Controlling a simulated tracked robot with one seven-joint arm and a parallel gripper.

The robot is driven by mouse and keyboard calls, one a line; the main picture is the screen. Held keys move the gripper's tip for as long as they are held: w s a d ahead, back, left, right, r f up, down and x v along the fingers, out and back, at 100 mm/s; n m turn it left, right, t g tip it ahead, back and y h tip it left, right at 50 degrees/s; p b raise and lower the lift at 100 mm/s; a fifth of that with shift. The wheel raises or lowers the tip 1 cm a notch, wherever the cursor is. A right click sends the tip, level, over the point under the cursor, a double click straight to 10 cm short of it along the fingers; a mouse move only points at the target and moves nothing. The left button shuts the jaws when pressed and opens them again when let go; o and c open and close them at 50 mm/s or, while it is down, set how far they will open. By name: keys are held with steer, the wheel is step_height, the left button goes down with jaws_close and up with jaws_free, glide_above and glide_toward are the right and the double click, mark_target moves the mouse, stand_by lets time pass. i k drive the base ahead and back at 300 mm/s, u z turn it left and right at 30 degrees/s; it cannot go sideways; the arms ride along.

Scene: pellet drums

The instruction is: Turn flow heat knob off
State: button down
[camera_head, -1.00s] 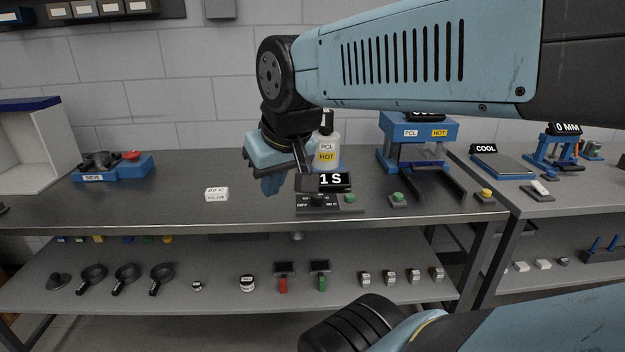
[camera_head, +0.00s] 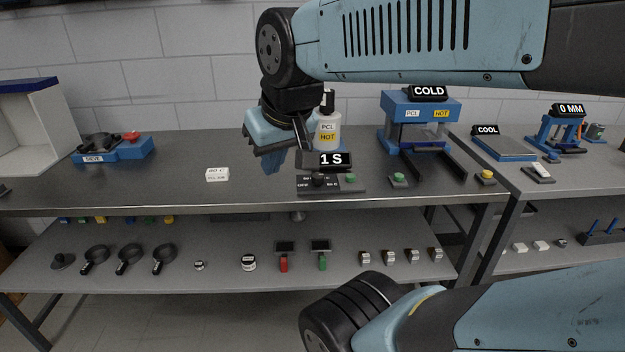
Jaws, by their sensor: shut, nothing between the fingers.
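A black knob (camera_head: 318,179) sits on a dark panel (camera_head: 342,189) near the front edge of the bench; the panel's small labels are too small to read fully, though one at left looks like "OFF". A display reading "1 S" (camera_head: 331,159) stands just behind the panel. My gripper (camera_head: 268,168) hangs left of and above the knob, apart from it, with its blue fingers shut and empty.
A green button (camera_head: 350,178) is right of the knob. A blue press (camera_head: 420,108) shows "COLD". The lower shelf (camera_head: 205,285) holds pans and small items.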

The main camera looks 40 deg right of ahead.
mark_target(318, 178)
steer(key=u, duration=0.6)
steer(key=k, duration=1.2)
steer(key=z, duration=0.55)
steer(key=i, duration=1.05)
steer(key=u, duration=0.05)
